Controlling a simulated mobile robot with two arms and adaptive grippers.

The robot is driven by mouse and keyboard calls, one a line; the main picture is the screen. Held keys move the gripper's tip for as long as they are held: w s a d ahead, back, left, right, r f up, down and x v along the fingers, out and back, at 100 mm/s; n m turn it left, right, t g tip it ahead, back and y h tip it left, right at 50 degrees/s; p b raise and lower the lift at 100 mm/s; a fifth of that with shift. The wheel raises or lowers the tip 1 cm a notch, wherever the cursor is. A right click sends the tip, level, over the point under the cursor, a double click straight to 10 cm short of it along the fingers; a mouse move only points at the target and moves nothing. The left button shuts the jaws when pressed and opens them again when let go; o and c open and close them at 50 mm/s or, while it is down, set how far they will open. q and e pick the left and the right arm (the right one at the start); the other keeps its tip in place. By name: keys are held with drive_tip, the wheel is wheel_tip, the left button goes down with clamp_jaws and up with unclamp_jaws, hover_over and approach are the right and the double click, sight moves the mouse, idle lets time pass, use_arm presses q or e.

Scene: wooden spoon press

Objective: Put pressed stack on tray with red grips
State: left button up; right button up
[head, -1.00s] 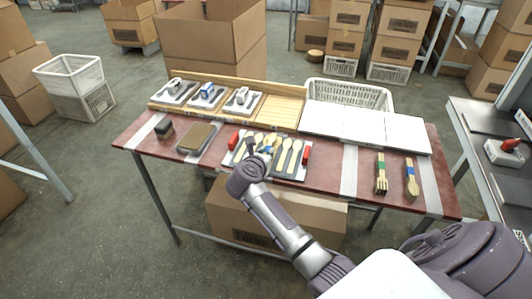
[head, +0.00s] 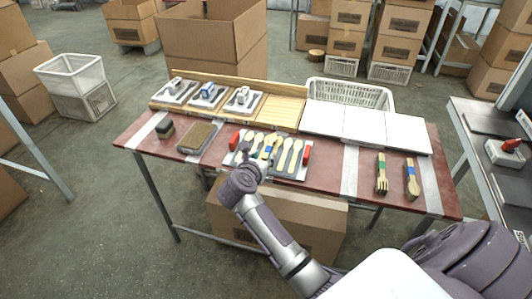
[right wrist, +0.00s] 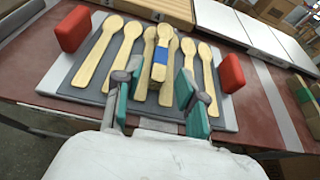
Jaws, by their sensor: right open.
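The tray with red grips (head: 302,172) lies at the front middle of the table. Its two red grips (right wrist: 73,29) (right wrist: 230,73) stand at the left and right ends. Several loose pale wooden spoons lie side by side on its dark surface. A stack with a blue band (right wrist: 163,56) lies among them at the middle; it also shows in the head view (head: 268,148). My right gripper (right wrist: 158,98) is open, at the tray's near edge, with the near end of the stack in line with the gap between its fingers. I see no contact. My left gripper is not in view.
A green-banded fork stack (head: 382,172) and a blue-banded stack (head: 411,182) lie at the table's right. White panels (head: 365,126) and a wooden rack (head: 285,112) with small devices line the back.

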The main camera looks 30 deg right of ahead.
drive_tip(key=v, duration=0.7)
drive_tip(key=s+a+f+n+t+y, duration=0.1)
drive_tip(key=a+f+n+t+y, duration=0.2)
drive_tip(key=f+n, duration=0.8)
drive_tip(key=a+f+n+t+y, duration=0.3)
drive_tip(key=f+n, duration=0.5)
drive_tip(key=n, duration=0.6)
drive_tip(key=s+a+f+n+g+y, duration=0.1)
drive_tip(key=s+a+f+n+y, duration=0.1)
drive_tip(key=s+f+n, duration=0.4)
drive_tip(key=s+a+f+n+g+y, duration=0.1)
drive_tip(key=s+a+f+n+y, duration=0.2)
drive_tip(key=f, duration=0.5)
drive_tip(key=s+f+n+g, duration=0.8)
drive_tip(key=s+f, duration=0.7)
drive_tip(key=s, duration=0.5)
drive_tip(key=s+d+f+n+g, duration=0.2)
drive_tip(key=s+n, duration=0.1)
drive_tip(key=s, duration=0.5)
drive_tip(key=s+d+f+n+g, duration=0.1)
drive_tip(key=s+d+f+n, duration=0.1)
drive_tip(key=s, duration=0.6)
drive_tip(key=shift+d+f+n+g+h, duration=0.3)
drive_tip(key=shift+d+f+n+g, duration=0.1)
drive_tip(key=shift+d+n, duration=0.35)
